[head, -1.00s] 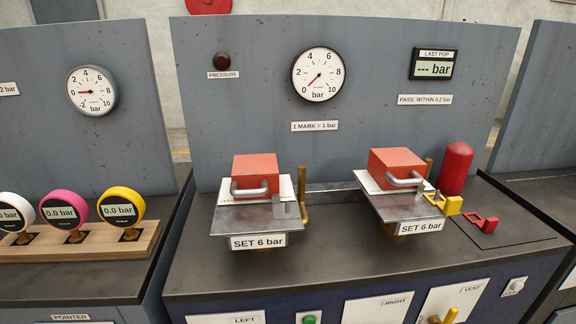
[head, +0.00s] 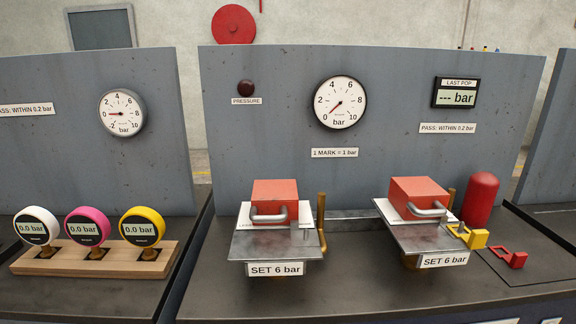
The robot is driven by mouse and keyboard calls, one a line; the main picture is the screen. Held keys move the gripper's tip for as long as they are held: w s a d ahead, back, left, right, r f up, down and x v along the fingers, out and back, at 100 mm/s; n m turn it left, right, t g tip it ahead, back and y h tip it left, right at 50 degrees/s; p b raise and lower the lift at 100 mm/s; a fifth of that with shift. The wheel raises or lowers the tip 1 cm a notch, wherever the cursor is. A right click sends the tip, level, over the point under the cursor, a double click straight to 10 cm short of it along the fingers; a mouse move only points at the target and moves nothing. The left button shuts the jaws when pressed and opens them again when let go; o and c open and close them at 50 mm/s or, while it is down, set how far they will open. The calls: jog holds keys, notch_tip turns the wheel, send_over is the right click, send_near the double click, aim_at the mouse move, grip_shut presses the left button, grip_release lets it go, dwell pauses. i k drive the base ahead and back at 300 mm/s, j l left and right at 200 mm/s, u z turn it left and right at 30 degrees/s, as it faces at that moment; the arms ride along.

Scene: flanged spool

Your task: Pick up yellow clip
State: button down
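The yellow clip (head: 476,238) is at the right of the bench in the head view. It has a small block body and an open loop at its left end, close to the right edge of the right metal plate. Whether it touches that plate I cannot tell. A similar red clip (head: 516,259) lies to its right on a dark panel. My gripper is not in view.
The yellow clip stands in front of a red cylinder (head: 481,198). Two plates carry red handled blocks (head: 275,194) (head: 417,194). A brass lever (head: 321,222) rises between them. Round gauges on a wooden rack (head: 100,261) stand left. Bare bench (head: 380,290) lies in front.

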aim_at(476, 239)
jog(key=i+z, duration=0.2)
jog(key=z, duration=0.2)
jog(key=i+j+z, duration=0.15)
jog(key=z, duration=0.2)
jog(key=i+j+z, duration=0.2)
jog(key=z, duration=0.2)
